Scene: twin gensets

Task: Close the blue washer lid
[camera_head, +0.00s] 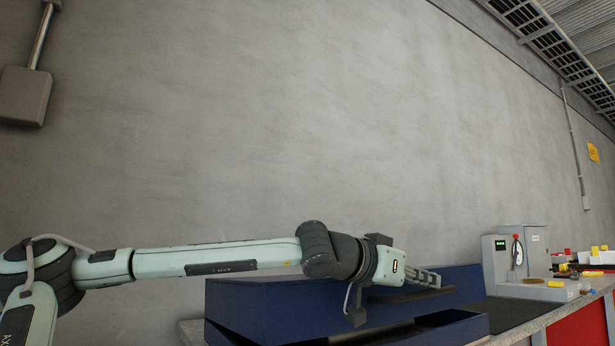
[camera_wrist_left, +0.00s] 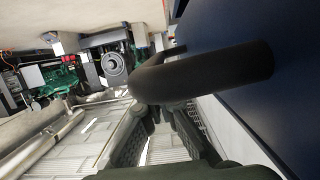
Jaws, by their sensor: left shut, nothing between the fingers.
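The dark blue washer (camera_head: 265,312) stands at the bottom middle of the head view, partly behind my left arm. Its blue lid seems raised, with a dark gap above the lower blue rim (camera_head: 455,331); its exact angle is hard to tell. My left gripper (camera_head: 432,279) is shut and empty, over the washer's right part and pointing right. In the left wrist view a large blue panel (camera_wrist_left: 250,50), likely the lid, fills the right side. A thick black bar handle (camera_wrist_left: 205,75) crosses in front of it, close to my left gripper (camera_wrist_left: 163,132). Contact cannot be told. My right gripper is out of view.
A grey bench machine (camera_head: 507,258) with a red-knobbed lever stands right of the washer. Yellow and red small items (camera_head: 595,258) lie farther right on the bench. A concrete wall (camera_head: 250,120) rises behind. In the wrist view, green machinery (camera_wrist_left: 62,78) shows far off.

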